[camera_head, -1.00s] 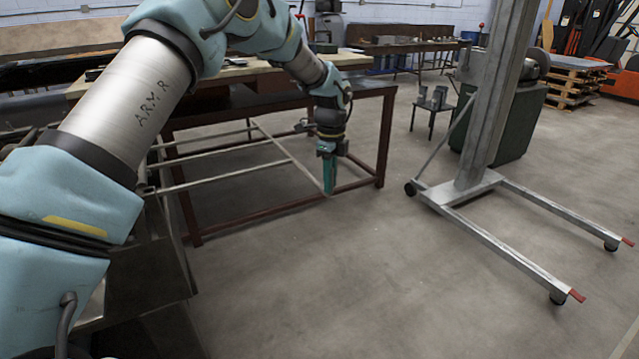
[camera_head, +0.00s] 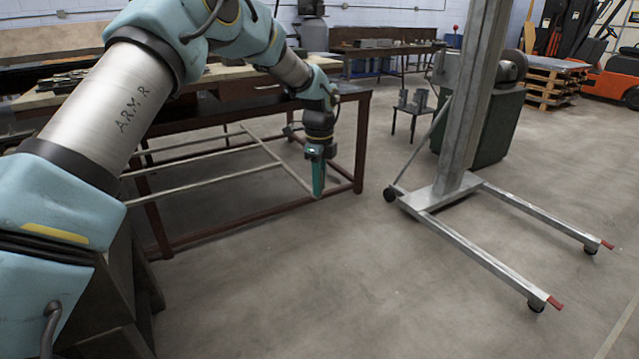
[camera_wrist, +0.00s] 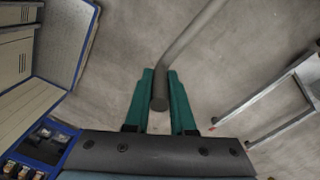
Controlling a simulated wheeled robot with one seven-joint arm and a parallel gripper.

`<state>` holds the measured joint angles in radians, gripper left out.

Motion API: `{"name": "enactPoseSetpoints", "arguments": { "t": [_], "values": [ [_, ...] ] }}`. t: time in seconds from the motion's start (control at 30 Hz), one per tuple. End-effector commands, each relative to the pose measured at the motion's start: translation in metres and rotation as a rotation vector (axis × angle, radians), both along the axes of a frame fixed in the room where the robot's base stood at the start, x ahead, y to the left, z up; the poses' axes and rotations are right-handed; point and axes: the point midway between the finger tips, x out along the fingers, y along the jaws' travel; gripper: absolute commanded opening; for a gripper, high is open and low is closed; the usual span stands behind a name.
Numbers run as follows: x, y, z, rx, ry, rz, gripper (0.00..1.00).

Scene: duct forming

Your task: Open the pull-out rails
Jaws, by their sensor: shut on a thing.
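The pull-out rails are thin pale grey bars under the workbench (camera_head: 350,97). Two long rails (camera_head: 205,180) run to a cross bar (camera_head: 275,155), whose near end reaches my gripper (camera_head: 318,192). My gripper points down, low beside the bench's right front leg. In the wrist view, the green fingers of my gripper (camera_wrist: 160,80) are closed on a round grey bar (camera_wrist: 187,42), with its blunt end between them. The fingers hide the held end in the head view.
A grey wheeled lift (camera_head: 445,200) stands on the right, its two legs reaching forward over the floor. A small dark stand (camera_head: 413,108) is behind it. The concrete floor (camera_head: 300,280) in front of the bench is clear.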

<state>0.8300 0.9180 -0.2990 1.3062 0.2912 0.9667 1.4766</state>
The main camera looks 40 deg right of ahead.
Motion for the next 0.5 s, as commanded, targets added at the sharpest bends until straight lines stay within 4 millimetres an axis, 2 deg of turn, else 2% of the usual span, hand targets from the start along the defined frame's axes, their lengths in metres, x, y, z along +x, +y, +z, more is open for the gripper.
{"name": "enactPoseSetpoints", "arguments": {
  "t": [0.03,0.07,0.3,0.5],
  "values": [
    [0.0002,-0.0059,0.0032,-0.017,-0.007,-0.002,0.00],
    [0.0002,-0.0061,0.0032,-0.017,-0.007,-0.003,0.24],
    [-0.0004,-0.0049,0.0025,-0.014,-0.004,-0.002,0.51],
    [-0.0005,-0.0036,0.0017,-0.010,-0.003,-0.002,0.52]
  ]
}}
